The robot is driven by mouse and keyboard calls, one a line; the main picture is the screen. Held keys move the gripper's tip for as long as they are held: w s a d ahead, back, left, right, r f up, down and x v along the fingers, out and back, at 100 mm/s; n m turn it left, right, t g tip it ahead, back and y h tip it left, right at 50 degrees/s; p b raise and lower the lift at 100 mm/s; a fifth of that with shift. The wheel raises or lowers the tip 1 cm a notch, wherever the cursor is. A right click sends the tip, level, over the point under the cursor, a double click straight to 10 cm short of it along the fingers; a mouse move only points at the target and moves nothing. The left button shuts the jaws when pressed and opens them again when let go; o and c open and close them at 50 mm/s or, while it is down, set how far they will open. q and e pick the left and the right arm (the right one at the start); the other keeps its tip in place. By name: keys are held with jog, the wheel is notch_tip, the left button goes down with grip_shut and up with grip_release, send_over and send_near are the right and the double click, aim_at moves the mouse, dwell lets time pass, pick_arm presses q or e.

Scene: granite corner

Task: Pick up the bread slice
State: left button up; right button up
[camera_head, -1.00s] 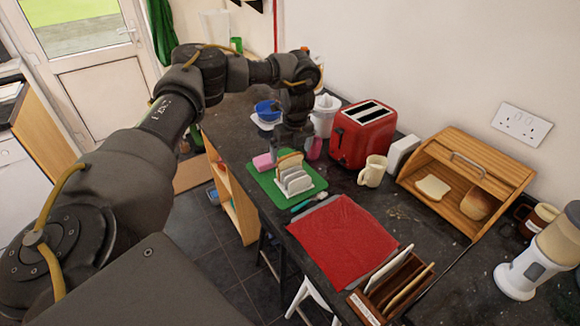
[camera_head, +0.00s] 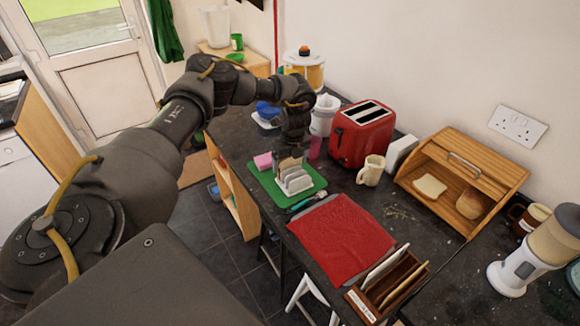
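A white toast rack (camera_head: 297,182) stands on a green board (camera_head: 262,181) on the dark counter. A bread slice (camera_head: 287,163) with a brown crust stands at the rack's back end, mostly covered by my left gripper. My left gripper (camera_head: 291,154) points down at that slice, with its fingers at the slice's top. The fingers are small and dark here, and I cannot tell whether they are closed on it. Another bread slice (camera_head: 430,186) lies flat in the open wooden bread bin (camera_head: 472,160). My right gripper is out of view.
A red toaster (camera_head: 361,134) and a cream mug (camera_head: 371,171) stand right of the rack. A pink sponge (camera_head: 263,161) and a pink cup (camera_head: 315,147) are close to the gripper. A red cloth (camera_head: 340,238) and a wooden holder (camera_head: 388,286) lie nearer.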

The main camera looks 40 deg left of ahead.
pick_arm(q)
notch_tip(320, 180, up, 9)
jog(key=b, duration=0.3)
jog(key=shift+d+r, duration=0.1)
jog(key=shift+r, duration=0.45)
jog(key=s+d+r+n+g+b, duration=0.1)
jog(key=s+d+r+n+b, duration=0.15)
jog(key=d+n, duration=0.85)
jog(key=s+d+r+n+g+h+b, duration=0.1)
jog(key=s+d+r+n, duration=0.2)
jog(key=s+d+n, duration=0.4)
jog(key=s+d, duration=0.3)
jog(key=d, duration=0.2)
jog(key=shift+s+r+n, duration=0.15)
jog(key=shift+r+n, duration=0.05)
jog(key=shift+n, duration=0.2)
